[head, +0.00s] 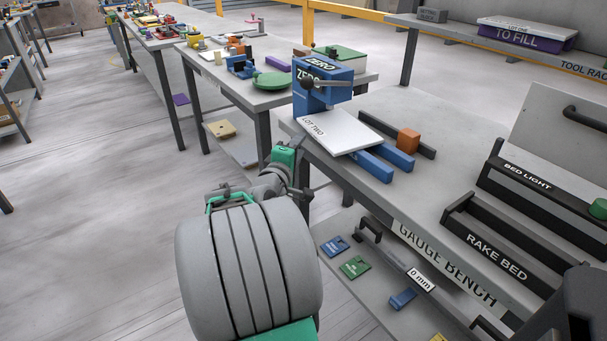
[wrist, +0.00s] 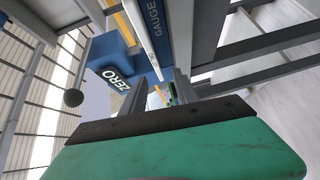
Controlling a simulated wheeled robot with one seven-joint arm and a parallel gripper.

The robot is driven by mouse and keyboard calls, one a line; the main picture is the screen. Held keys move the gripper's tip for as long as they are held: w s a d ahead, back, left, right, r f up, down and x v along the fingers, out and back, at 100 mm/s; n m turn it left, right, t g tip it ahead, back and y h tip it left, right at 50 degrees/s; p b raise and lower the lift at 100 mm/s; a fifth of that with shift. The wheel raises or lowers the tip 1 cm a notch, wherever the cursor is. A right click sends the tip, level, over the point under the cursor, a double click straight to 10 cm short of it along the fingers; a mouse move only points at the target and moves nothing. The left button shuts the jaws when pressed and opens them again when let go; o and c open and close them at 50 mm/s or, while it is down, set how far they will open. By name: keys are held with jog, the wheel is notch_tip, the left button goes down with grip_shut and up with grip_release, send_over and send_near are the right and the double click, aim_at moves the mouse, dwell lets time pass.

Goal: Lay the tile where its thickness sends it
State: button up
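A thin white tile marked LOT TWO (head: 338,132) lies flat on the blue gauge (head: 325,78) at the near left end of the bench, its front part over two blue arms. The gauge is marked ZERO and has a dark lever with a ball. In the wrist view, the tile's white edge (wrist: 150,62) shows ahead, with the gauge (wrist: 116,75) beside it. My gripper (wrist: 158,95) has its two dark fingers apart near this edge; I cannot tell whether the tile reaches between them. In the head view, my wrist hides the fingertips.
Right of the gauge are an orange block (head: 408,141), a black tray marked RAKE BED (head: 497,236) and one marked BED LIGHT (head: 530,180). The lower shelf holds coloured plates (head: 355,267) and a 0 mm label (head: 420,280). A purple TO FILL box (head: 527,37) sits farther back.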

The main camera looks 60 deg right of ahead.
aim_at(312, 135)
jog(key=shift+s+d+n+h, duration=0.3)
jog(key=shift+s+d, duration=0.35)
jog(key=shift+d, duration=0.35)
jog(key=d, duration=0.3)
jog(key=w+d, duration=0.1)
jog(key=d, duration=0.2)
jog(key=shift+w+d+r, duration=0.1)
jog(key=shift+w+d, duration=0.1)
jog(key=shift+d, duration=0.15)
jog(key=shift+c, duration=0.5)
grip_shut()
